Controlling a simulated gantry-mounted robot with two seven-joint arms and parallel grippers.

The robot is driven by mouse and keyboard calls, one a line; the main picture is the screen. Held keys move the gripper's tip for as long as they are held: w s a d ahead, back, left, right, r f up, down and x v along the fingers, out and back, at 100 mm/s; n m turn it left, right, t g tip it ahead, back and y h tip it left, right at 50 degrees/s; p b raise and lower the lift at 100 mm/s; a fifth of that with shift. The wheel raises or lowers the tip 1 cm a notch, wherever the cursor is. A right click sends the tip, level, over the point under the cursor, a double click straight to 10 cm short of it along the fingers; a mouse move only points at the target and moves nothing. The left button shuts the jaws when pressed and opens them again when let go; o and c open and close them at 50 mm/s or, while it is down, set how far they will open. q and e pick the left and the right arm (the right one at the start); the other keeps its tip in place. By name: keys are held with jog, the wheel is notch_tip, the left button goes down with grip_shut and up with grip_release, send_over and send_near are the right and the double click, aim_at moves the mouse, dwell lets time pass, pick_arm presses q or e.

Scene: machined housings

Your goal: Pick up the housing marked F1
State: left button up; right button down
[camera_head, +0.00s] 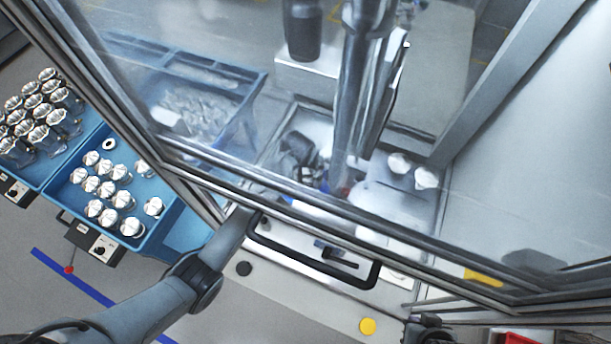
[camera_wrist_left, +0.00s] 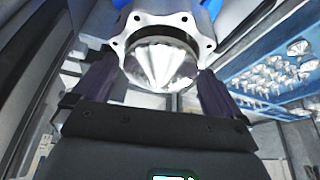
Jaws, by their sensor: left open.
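In the left wrist view a silver housing (camera_wrist_left: 165,62), with a ribbed cone in a flange with several holes, sits between the fingers of my left gripper (camera_wrist_left: 155,78). The fingers are open, one on each side of it; I cannot tell whether they touch it. In the head view my left arm reaches in from the lower left and passes behind the glass door. My left gripper there is blurred by the glass, and the housing near it cannot be made out. No F1 mark is readable on any housing.
The glass door's black handle (camera_head: 318,262) is close to my left arm. A blue crate (camera_head: 178,235) at left holds several silver housings. Behind the glass, a thick metal column (camera_head: 357,90) stands near two pale round parts (camera_head: 426,178). A yellow button (camera_head: 367,326) is in front.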

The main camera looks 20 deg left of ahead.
pick_arm(q)
jog(key=shift+c, duration=0.3)
jog(key=c, duration=1.7)
jog(key=shift+r, duration=0.15)
grip_shut()
jog(key=shift+r, duration=0.1)
